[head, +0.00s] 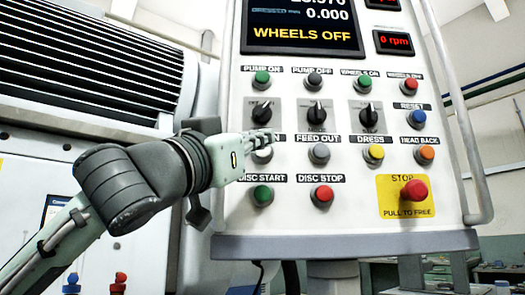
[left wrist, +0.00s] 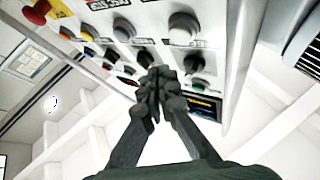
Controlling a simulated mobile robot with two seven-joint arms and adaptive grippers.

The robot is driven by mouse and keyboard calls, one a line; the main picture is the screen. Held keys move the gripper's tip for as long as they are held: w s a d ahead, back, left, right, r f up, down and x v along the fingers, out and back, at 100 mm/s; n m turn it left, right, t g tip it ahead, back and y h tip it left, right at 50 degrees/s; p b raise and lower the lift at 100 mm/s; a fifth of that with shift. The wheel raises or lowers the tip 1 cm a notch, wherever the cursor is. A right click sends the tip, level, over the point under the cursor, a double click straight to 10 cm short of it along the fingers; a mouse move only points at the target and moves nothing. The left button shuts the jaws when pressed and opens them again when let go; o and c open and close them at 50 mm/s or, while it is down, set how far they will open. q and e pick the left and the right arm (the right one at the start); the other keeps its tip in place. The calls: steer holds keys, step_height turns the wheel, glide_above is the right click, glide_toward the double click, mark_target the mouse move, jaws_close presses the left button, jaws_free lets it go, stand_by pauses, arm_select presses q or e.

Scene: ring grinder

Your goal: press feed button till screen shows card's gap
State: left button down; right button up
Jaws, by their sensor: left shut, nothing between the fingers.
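The control panel's screen (head: 300,22) reads "WHEELS OFF" in yellow, with 0.000 above it. A higher line of digits is cut by the top edge. No card is seen. My right gripper is out of view.
Black rotary switches (head: 316,110) sit just above the feed buttons. The green disc start (head: 262,195) and red disc stop (head: 322,194) buttons are below. A red stop knob (head: 413,190) on a yellow plate is lower right. A metal handrail (head: 464,130) runs down the panel's right side.

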arm_select(q)
steer(key=shift+s, duration=1)
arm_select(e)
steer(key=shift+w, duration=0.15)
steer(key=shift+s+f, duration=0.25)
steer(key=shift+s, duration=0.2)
